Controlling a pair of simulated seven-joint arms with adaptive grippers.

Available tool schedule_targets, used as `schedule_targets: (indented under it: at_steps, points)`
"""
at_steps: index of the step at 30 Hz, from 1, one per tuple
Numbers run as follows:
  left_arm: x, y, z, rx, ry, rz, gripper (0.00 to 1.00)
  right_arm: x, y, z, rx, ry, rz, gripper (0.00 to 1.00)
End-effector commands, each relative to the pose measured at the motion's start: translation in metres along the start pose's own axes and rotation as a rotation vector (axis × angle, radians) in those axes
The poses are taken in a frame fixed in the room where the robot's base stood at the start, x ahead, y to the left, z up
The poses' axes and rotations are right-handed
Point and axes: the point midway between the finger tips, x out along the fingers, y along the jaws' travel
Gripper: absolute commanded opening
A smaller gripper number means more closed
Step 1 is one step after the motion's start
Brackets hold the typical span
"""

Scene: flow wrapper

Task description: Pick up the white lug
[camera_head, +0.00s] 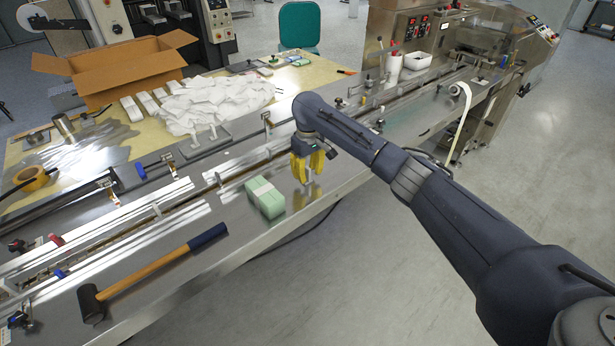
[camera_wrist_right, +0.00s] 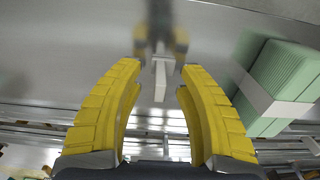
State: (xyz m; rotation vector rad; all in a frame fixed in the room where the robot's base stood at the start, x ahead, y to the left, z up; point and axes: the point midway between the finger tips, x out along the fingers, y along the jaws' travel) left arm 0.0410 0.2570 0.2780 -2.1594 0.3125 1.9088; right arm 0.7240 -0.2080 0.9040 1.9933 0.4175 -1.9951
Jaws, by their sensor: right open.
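The white lug (camera_wrist_right: 160,82) is a small pale block on the shiny metal surface. In the right wrist view it lies between and just beyond the tips of my right gripper (camera_wrist_right: 160,75). The yellow fingers are open, one on each side of it, with gaps showing on both sides. In the head view my right gripper (camera_head: 309,175) points down over the conveyor's metal deck (camera_head: 345,170), and its fingers mostly hide the lug. I cannot tell whether the fingertips touch the deck. My left gripper is not in view.
A green pack with a white band (camera_head: 265,197) lies just left of my right gripper; it is at the right in the wrist view (camera_wrist_right: 283,85). A hammer (camera_head: 150,273) lies further left on the deck. The conveyor rail (camera_head: 235,182) runs behind.

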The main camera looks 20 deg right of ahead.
Motion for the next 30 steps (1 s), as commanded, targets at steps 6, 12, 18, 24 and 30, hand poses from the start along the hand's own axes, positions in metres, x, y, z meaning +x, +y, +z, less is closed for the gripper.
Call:
schedule_targets:
  at_steps: [6,12,18,24,30]
  points:
    - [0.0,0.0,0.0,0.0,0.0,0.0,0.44,0.019,0.001,0.0,0.002,0.0,0.0,0.36]
    - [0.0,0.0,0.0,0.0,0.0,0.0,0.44,0.021,0.001,0.0,0.0,0.0,0.001,0.36]
    - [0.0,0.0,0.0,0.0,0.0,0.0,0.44,0.021,0.001,0.0,0.001,0.0,0.0,0.3]
    - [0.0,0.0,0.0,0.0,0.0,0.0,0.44,0.021,0.001,0.0,0.001,0.0,0.0,0.07]
    - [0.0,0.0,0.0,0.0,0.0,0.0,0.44,0.021,0.001,0.0,0.001,0.0,0.0,0.0]
